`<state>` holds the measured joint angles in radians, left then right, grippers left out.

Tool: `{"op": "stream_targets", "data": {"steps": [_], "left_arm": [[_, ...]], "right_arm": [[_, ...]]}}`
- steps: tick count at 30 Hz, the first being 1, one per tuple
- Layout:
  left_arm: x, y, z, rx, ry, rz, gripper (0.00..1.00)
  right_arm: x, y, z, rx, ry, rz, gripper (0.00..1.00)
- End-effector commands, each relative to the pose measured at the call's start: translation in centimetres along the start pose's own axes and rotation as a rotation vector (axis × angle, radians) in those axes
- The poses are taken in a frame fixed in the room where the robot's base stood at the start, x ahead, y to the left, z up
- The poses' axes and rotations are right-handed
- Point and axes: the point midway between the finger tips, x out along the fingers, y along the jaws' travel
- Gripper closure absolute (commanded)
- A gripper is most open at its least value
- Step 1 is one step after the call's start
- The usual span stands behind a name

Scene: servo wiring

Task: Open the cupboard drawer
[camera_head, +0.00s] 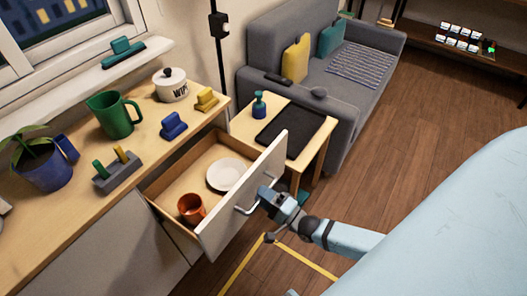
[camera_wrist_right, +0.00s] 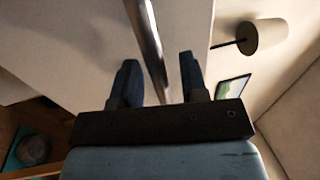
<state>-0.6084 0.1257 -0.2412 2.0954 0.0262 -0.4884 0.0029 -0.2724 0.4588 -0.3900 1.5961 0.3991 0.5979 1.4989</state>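The cupboard drawer (camera_head: 250,205) is pulled out of the wooden-topped cupboard (camera_head: 135,225), its inside showing. A white plate (camera_head: 228,174) and an orange-brown cup (camera_head: 191,208) are in it. The drawer's metal bar handle (camera_head: 241,210) is on its front panel, and it also shows in the right wrist view (camera_wrist_right: 148,40). My right gripper (camera_head: 265,194) is at the handle. In the right wrist view its two fingers (camera_wrist_right: 160,85) stand apart on either side of the bar, with gaps visible, so it looks open around the handle. My left gripper is not in view.
The cupboard top holds a green jug (camera_head: 114,115), a white pot (camera_head: 170,86), a potted plant (camera_head: 42,170) and small coloured blocks. A side table (camera_head: 243,125) with a dark tray stands just beyond the drawer, before a grey sofa (camera_head: 330,95). Open wooden floor lies to the right.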

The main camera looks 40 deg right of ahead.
Motion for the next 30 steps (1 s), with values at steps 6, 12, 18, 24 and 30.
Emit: {"op": "stream_targets", "data": {"steps": [6,12,18,24,30], "left_arm": [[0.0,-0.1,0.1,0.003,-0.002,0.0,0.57],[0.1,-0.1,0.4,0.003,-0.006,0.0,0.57],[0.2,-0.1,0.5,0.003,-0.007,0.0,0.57],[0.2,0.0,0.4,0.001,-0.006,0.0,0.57],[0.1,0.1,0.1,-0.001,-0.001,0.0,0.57]], "right_arm": [[-2.7,0.1,0.0,-0.001,-0.001,0.005,0.6],[-7.3,0.1,0.0,0.001,0.0,0.005,0.6],[-11.3,0.1,0.0,-0.001,-0.001,0.004,0.6],[-13.4,0.0,0.0,-0.001,0.0,0.002,0.6],[-13.8,0.0,0.0,0.0,0.0,0.0,0.6]]}}
